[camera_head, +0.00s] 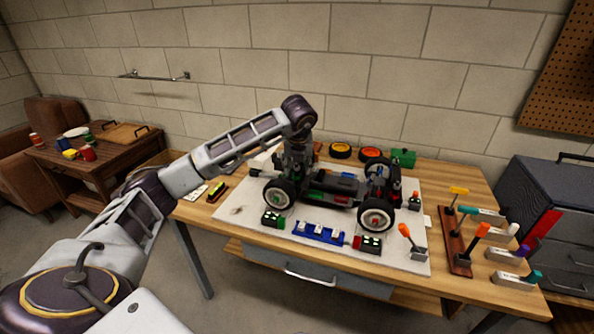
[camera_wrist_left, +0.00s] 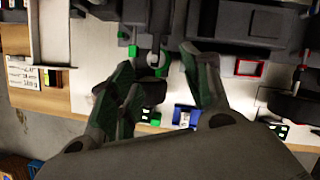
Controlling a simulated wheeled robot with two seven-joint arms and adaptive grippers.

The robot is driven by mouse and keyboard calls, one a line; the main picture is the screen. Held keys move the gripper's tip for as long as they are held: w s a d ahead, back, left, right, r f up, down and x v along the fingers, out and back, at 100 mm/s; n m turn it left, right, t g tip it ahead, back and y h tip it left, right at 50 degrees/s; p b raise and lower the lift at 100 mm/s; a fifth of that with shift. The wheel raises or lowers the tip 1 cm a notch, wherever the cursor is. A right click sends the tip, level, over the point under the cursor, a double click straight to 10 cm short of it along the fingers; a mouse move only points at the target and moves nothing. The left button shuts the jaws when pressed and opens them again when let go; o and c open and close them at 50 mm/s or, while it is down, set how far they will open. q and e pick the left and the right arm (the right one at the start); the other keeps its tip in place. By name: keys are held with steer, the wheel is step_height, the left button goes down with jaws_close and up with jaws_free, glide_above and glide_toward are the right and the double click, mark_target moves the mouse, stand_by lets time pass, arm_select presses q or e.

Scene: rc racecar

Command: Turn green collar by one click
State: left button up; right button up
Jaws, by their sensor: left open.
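The RC car (camera_head: 330,185) stands on a pale mat on the workbench, with black tyres and pale rims. My left gripper (camera_head: 297,162) reaches down at the car's left end in the head view. In the left wrist view my left gripper (camera_wrist_left: 160,76) is open, its two green-padded fingers spread below the car's chassis edge. A small round grey part with a green rim, perhaps the green collar (camera_wrist_left: 157,60), shows between the fingers; I cannot tell whether they touch it. In the head view I cannot make the collar out behind the gripper and wheels. My right gripper is not in view.
In front of the car are a blue tray (camera_head: 320,233) and small green-marked blocks (camera_head: 272,219). A tool rack (camera_head: 457,240) with coloured-handled drivers stands at the right. The mat's front left corner is mostly clear.

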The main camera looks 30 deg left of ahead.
arm_select(q)
steer(key=v, duration=0.7)
steer(key=shift+s+r, duration=0.2)
steer(key=shift+r, duration=0.1)
steer(key=shift+d, duration=0.1)
